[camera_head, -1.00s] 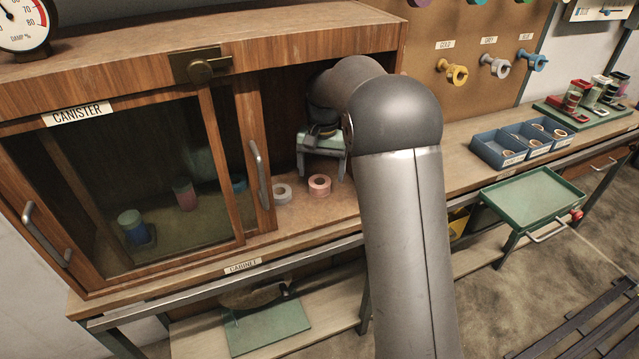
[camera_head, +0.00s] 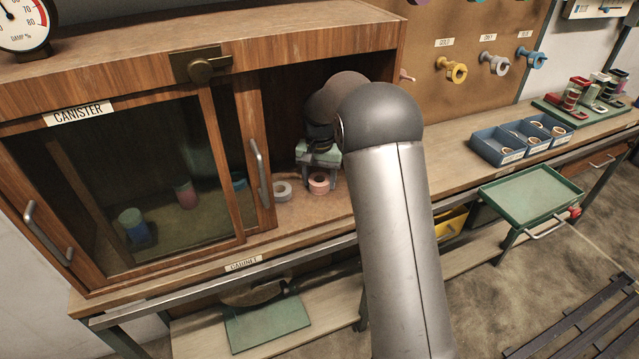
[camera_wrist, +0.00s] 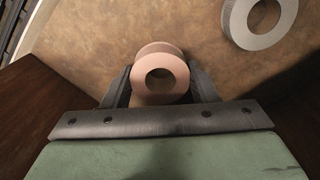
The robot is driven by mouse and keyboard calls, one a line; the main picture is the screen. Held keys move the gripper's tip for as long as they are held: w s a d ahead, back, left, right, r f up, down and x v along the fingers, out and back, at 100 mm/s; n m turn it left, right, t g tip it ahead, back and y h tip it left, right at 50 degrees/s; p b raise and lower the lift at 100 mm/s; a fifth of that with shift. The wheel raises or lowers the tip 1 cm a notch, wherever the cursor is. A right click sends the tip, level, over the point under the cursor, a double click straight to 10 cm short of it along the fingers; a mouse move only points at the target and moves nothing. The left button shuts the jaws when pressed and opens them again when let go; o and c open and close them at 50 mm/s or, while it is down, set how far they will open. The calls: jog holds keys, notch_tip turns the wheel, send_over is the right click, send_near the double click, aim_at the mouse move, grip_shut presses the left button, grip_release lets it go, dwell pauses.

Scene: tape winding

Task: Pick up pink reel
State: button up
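The pink reel (camera_head: 319,187) stands on the cabinet floor in the open right part of the cabinet. In the wrist view the pink reel (camera_wrist: 146,75) lies between the two fingers of my gripper (camera_wrist: 161,84), with its round hole facing the camera. The fingers stand apart, one on each side of it, and the gaps are narrow; whether they touch it is hard to tell. In the head view my gripper (camera_head: 319,176) is low over the reel, and my arm hides part of the cabinet interior.
A white-grey reel (camera_head: 282,191) stands just left of the pink one; it also shows in the wrist view (camera_wrist: 259,17). The glass sliding door (camera_head: 125,190) and its handle (camera_head: 262,174) are close on the left. Blue trays (camera_head: 497,152) stand on the bench to the right.

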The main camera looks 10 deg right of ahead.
jog(key=shift+c, duration=1.3)
jog(key=shift+r, duration=0.1)
jog(key=shift+r, duration=0.55)
jog(key=shift+s+d+r, duration=0.1)
jog(key=shift+s+r, duration=0.1)
jog(key=shift+r, duration=0.35)
jog(key=shift+s+r, duration=0.15)
jog(key=shift+r, duration=0.4)
jog(key=s+d, duration=0.1)
jog(key=s, duration=0.4)
jog(key=s+d+b, duration=0.1)
jog(key=s, duration=0.5)
jog(key=s+d+b, duration=0.1)
jog(key=s+d, duration=0.1)
jog(key=s, duration=0.3)
jog(key=shift+s+d, duration=0.1)
jog(key=shift+s, duration=0.25)
